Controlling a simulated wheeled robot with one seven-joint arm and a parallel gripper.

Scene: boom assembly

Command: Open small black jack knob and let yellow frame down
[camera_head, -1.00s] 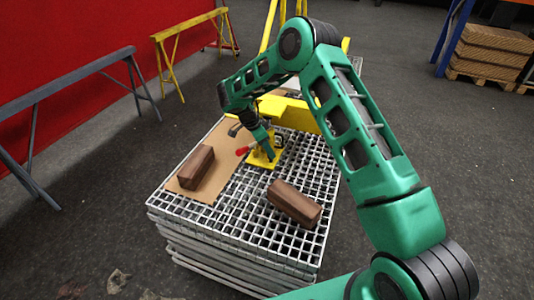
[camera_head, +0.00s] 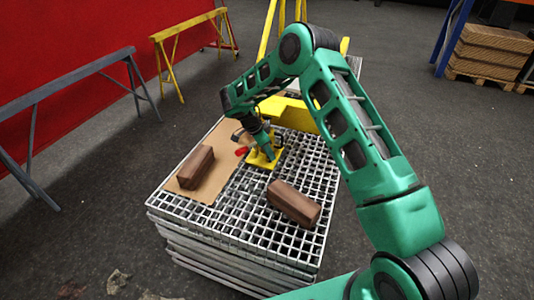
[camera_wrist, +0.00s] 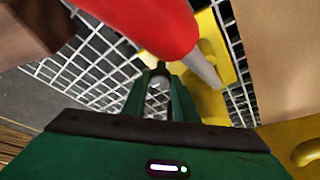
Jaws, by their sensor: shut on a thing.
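The jack has a yellow base (camera_head: 258,161) on the metal grating and a red handle (camera_head: 241,151) pointing left. The handle is large and close across the top of the wrist view (camera_wrist: 150,20). My gripper (camera_head: 268,154) is down at the jack. Its two green fingers (camera_wrist: 160,82) are shut on a small dark part between them, seemingly the small black jack knob, mostly hidden by the fingers. The yellow frame (camera_head: 297,113) lies just behind the jack, partly hidden by my arm. Whether it rests on the grating cannot be told.
A brown block (camera_head: 196,166) sits on cardboard (camera_head: 218,182) at the left of the grating stack (camera_head: 240,229). Another brown block (camera_head: 293,204) lies at the front right. Grey (camera_head: 65,86) and yellow (camera_head: 180,37) trestles stand on the floor to the left.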

